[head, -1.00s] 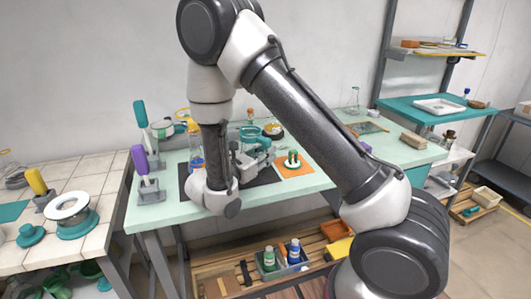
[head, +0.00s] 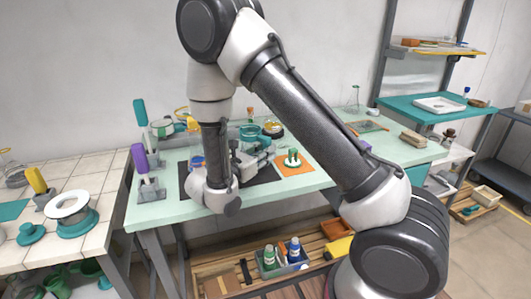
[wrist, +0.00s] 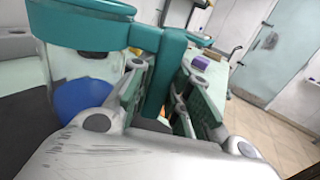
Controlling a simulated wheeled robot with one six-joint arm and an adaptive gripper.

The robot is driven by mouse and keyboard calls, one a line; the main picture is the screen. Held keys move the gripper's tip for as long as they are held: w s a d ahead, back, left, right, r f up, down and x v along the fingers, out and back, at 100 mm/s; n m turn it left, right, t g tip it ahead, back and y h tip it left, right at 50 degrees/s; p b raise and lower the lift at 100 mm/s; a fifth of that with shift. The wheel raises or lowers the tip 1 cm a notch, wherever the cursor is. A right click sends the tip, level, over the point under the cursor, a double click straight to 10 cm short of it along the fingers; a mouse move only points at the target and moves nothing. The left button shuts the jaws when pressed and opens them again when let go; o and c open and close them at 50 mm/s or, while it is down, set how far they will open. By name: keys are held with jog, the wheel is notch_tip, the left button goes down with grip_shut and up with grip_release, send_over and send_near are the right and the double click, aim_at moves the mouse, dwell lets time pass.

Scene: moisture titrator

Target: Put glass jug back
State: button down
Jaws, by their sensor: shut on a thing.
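The glass jug (wrist: 62,78) fills the left of the wrist view, with a teal rim (wrist: 85,28) and a teal handle (wrist: 163,70). My gripper (wrist: 158,108) is shut on this handle, with one finger on each side. A blue patch shows through the lower glass; I cannot tell whether it is inside the jug. In the head view my gripper (head: 250,160) is low over the pale green bench, by a dark mat. A teal-rimmed glass vessel (head: 248,133) shows just behind it and seems to be the jug. Its base is hidden, so contact with the bench is unclear.
An orange mat (head: 296,168) with a white, green-pegged piece lies right of my gripper. Purple-handled (head: 139,158) and teal-handled (head: 140,112) tools stand at the left of the bench (head: 330,180). A teal shelf (head: 420,113) carries a white tray at the right.

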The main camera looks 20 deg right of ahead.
jog(key=shift+f, duration=0.55)
dwell(0.4)
jog(key=c, duration=1.3)
grip_release()
jog(key=shift+o, duration=0.2)
jog(key=c, duration=0.4)
jog(key=shift+o, duration=0.2)
jog(key=shift+a, duration=0.1)
jog(key=shift+v, duration=4.15)
